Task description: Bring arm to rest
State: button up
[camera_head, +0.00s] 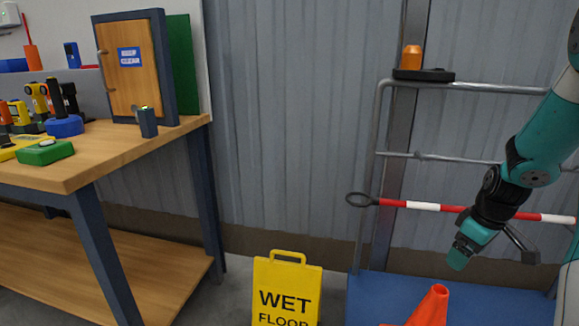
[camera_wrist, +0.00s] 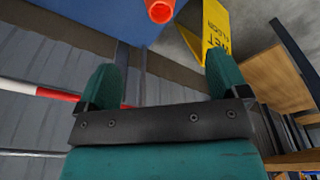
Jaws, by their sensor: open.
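My arm is bent at the right of the head view, with my gripper (camera_head: 460,257) pointing down and to the left in front of the blue-based metal rack. In the wrist view my gripper (camera_wrist: 163,85) shows two teal fingers spread apart with nothing between them. It is open and empty. In the head view the fingers overlap each other, so the gap does not show there. The gripper is above and to the right of the orange cone (camera_head: 432,308) and touches nothing that I can see.
A yellow wet floor sign (camera_head: 286,290) stands left of the cone. A red-and-white pole (camera_head: 423,206) crosses the rack (camera_head: 378,130) behind my arm. A wooden workbench (camera_head: 120,150) with tools and a small cabinet (camera_head: 133,75) is at the left. Bare floor shows between bench and sign.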

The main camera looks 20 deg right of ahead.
jog(key=w+a+r+n+y, duration=0.1)
jog(key=a+r, duration=0.3)
jog(key=a, duration=0.6)
jog(key=w+a+r+n+y, duration=0.15)
jog(key=a+r, duration=0.25)
jog(key=a, duration=0.5)
jog(key=s+a+r+n+g+y, duration=0.1)
jog(key=s+a+r, duration=0.3)
jog(key=s+a, duration=0.45)
jog(key=s+a+r+n+g, duration=0.1)
jog(key=s+a+r, duration=0.3)
jog(key=a, duration=0.7)
notch_tip(320, 180, up, 22)
jog(key=s+p, duration=0.2)
jog(key=p, duration=2.1)
jog(key=shift+s+a+r, duration=0.2)
jog(key=shift+s+r, duration=0.05)
jog(key=shift+s, duration=0.1)
